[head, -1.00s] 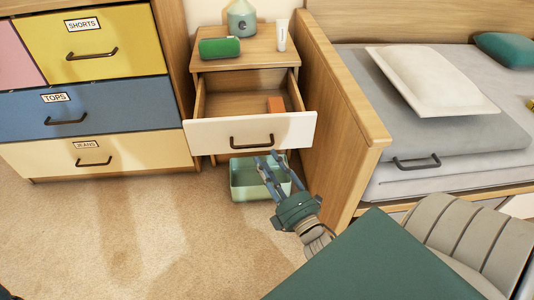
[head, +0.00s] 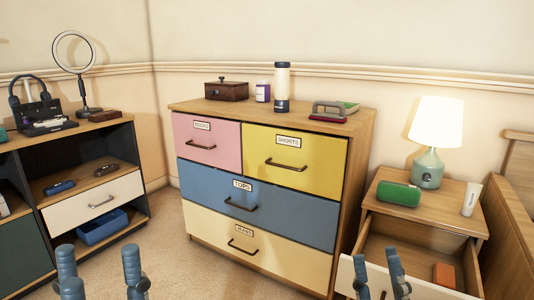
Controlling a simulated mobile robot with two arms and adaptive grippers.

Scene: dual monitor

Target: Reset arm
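My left gripper (head: 99,255) shows at the bottom left of the head view, its two blue fingers pointing up and wide apart, with nothing between them. My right gripper (head: 376,262) shows at the bottom, right of centre, in front of the nightstand's open drawer (head: 404,287). Its two fingers stand apart with a narrower gap, and I see nothing held. Whether the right fingers touch the drawer front cannot be told. The rest of both arms is out of view.
The nightstand (head: 455,217) holds a lamp (head: 430,165), a green case (head: 398,194) and a white tube (head: 472,198). An orange block (head: 444,275) lies in its drawer. A dresser (head: 265,205) stands in the middle and a dark shelf unit (head: 130,150) at left. Carpet (head: 185,260) between them is clear.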

